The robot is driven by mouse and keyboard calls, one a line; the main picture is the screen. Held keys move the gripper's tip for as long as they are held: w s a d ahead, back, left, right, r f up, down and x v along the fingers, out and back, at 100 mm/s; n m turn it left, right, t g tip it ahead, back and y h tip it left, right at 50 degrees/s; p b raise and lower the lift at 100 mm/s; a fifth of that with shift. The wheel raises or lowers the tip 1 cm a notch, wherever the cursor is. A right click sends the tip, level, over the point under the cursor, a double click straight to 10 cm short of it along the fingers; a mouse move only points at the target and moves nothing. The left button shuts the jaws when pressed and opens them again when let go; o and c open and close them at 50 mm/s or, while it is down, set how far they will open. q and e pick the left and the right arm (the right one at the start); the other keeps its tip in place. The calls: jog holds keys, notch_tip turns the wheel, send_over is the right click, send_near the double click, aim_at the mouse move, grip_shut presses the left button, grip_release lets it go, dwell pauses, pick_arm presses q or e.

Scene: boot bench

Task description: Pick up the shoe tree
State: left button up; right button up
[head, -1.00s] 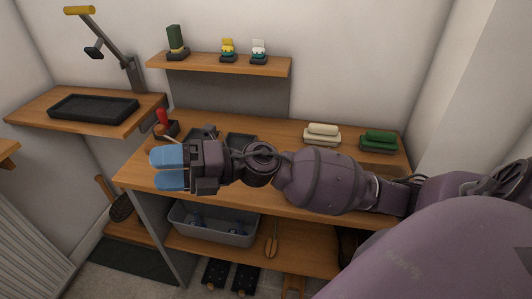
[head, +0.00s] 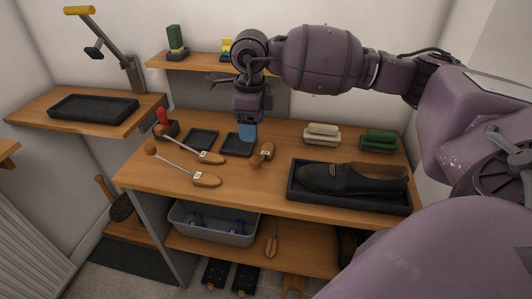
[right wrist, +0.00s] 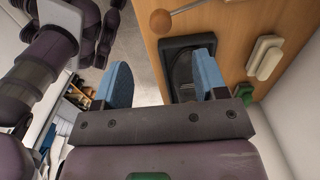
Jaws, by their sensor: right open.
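Two wooden shoe trees with thin metal stems and ball ends lie on the bench in the head view: a rear one (head: 211,157) and a front one (head: 206,180). A shorter wooden piece with a ball end (head: 267,150), perhaps another shoe tree seen end-on, lies right of them. My right gripper (head: 247,133) points down above the bench, close behind this piece and over a small black tray. Its blue fingers are apart and empty in the right wrist view (right wrist: 162,78). A wooden ball on a stem (right wrist: 160,20) shows beyond them. My left gripper is not seen.
A black shoe (head: 350,179) lies in a dark tray (head: 345,202) at the bench's right. A cream brush (head: 321,134) and a green brush (head: 379,140) lie behind it. Small black trays (head: 201,139) stand near the back. A shelf (head: 215,64) overhangs the rear.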

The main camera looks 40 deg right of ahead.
aim_at(255, 158)
jog(key=shift+d+f, duration=0.1)
jog(key=shift+d, duration=0.05)
jog(key=f, duration=1)
jog(key=shift+s+f, duration=0.2)
jog(key=shift+f, duration=0.1)
jog(key=c, duration=0.9)
